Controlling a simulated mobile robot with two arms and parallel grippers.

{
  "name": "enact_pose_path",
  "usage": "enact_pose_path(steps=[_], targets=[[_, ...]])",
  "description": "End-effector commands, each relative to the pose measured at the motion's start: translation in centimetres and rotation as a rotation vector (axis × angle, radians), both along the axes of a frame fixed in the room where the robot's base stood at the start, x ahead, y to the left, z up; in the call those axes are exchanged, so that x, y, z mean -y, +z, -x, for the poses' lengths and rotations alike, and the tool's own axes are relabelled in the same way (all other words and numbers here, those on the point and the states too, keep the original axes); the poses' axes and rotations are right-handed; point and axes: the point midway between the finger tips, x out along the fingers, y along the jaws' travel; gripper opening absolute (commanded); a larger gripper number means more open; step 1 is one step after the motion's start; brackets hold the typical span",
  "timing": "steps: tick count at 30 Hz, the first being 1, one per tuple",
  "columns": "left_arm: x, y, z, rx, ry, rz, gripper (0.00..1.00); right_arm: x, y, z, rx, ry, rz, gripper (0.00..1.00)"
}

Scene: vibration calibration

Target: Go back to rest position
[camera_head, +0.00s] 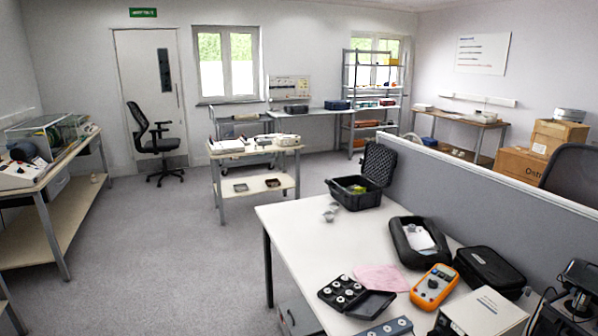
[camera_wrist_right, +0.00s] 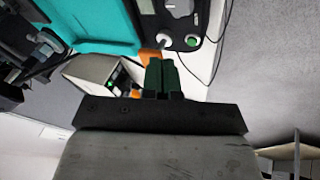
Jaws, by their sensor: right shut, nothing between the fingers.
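My right gripper (camera_wrist_right: 160,78) shows in the right wrist view. Its two dark green fingers are together with nothing between them. I cannot tell whether the fingers touch any of these. Neither gripper can be made out in the head view, and my left gripper is in no view.
A white table (camera_head: 300,222) holds an open black case (camera_head: 355,192), a pink cloth (camera_head: 381,278), an orange meter (camera_head: 434,287) and a black weight box (camera_head: 343,295). A grey partition (camera_head: 470,185) runs behind it. Open carpet (camera_head: 165,255) lies to the left.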

Motion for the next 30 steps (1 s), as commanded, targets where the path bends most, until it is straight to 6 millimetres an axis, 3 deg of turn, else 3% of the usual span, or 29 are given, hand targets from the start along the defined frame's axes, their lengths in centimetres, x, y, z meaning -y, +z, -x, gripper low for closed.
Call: enact_pose_path(steps=[1,6,17,23,30], targets=[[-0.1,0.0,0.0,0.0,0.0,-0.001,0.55,-1.2,0.0,1.6,-0.001,0.017,-0.025,0.0],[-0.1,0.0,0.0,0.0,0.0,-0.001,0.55,-4.9,0.6,5.6,-0.006,0.057,-0.125,0.0],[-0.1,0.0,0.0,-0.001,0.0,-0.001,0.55,-10.7,2.6,12.4,-0.046,0.109,-0.316,0.0],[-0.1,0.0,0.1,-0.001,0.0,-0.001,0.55,-10.8,-1.0,11.4,-0.062,0.105,-0.316,0.0],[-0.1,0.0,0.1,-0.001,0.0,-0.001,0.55,-10.9,-6.6,10.5,-0.086,0.105,-0.316,0.0]])
